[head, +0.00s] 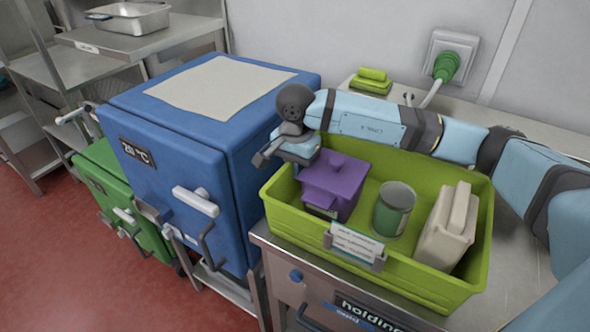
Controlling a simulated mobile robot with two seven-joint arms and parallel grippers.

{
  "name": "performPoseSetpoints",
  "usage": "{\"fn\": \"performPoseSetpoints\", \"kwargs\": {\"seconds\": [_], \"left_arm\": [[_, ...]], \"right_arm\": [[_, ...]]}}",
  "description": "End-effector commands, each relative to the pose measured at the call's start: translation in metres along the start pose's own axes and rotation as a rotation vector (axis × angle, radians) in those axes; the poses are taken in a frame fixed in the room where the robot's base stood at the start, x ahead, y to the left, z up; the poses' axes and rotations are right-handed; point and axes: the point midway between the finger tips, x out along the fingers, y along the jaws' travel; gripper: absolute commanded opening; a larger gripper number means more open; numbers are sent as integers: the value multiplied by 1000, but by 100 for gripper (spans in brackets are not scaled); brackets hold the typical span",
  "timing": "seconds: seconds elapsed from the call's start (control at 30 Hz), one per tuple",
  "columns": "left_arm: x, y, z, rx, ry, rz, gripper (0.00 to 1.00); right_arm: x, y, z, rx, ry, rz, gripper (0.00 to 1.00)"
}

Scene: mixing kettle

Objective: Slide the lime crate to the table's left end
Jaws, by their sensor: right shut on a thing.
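The lime crate (412,278) stands upright on the metal table (512,262), its left side close to the table's left edge and the blue cabinet. It holds a purple lidded box (335,183), a green can (393,210) and a beige container (447,230). A white label (356,243) is on its front. My right arm reaches over the crate's back from the right. My right gripper (283,160) is at the crate's back left corner, shut on its rim; the fingertips are partly hidden. My left gripper is out of view.
A blue cabinet (215,130) marked 20 °C stands just left of the table, with a green box (112,190) beyond it. Lime blocks (371,82) lie behind the crate. A green plug (446,66) is in the wall socket. The table right of the crate is bare.

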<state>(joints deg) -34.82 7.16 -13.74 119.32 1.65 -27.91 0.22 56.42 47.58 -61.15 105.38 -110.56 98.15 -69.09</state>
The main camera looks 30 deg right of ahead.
Motion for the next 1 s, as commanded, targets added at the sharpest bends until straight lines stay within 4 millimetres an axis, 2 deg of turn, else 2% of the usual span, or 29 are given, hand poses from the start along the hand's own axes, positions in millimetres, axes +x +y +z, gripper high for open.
{"fn": "performPoseSetpoints", "kwargs": {"seconds": [0.43,0.5,0.6,0.87,1.0], "left_arm": [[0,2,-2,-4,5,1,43],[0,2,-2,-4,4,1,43],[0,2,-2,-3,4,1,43],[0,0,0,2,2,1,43],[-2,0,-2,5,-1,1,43]], "right_arm": [[-2,-2,-1,6,0,-7,0],[-2,-2,-1,6,0,-6,19],[-1,-1,-1,6,0,-5,37],[-1,-1,-1,6,0,-2,37],[-7,-1,-1,7,1,-2,37]]}}
